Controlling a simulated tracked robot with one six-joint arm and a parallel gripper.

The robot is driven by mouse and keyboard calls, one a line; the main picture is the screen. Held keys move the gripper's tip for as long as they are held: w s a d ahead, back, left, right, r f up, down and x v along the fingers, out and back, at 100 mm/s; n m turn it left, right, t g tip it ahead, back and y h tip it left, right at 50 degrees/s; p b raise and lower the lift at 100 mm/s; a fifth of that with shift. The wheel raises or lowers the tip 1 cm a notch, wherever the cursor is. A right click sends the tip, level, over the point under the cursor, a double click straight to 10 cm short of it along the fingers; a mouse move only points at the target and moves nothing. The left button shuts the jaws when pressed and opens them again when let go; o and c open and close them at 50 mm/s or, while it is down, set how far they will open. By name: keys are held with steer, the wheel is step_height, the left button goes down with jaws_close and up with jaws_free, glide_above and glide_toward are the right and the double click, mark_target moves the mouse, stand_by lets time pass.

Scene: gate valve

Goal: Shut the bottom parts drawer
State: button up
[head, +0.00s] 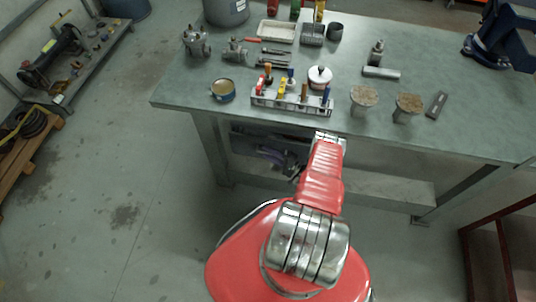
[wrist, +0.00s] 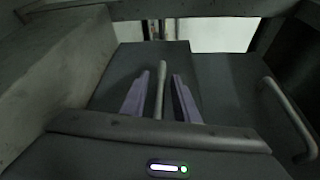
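In the wrist view, two dark grey drawer-like fronts fill the middle. The left front (wrist: 215,85) has a slim bar handle (wrist: 161,92), and a second bar handle (wrist: 288,115) is at the right. I cannot tell which one is the bottom parts drawer or how far it stands out. My gripper (wrist: 169,72) has two purple-grey fingers with a gap between them. The left bar handle shows in that gap; contact is not clear. In the head view, my gripper (head: 283,160) is partly hidden under the workbench edge, and the drawers are hardly visible there.
The workbench (head: 190,85) overhangs this area. A pale wall-like surface (wrist: 45,85) is close at left in the wrist view. Floor (head: 120,190) is clear at left.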

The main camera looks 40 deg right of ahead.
jaws_close()
stand_by(0.3)
steer(key=shift+f, duration=0.1)
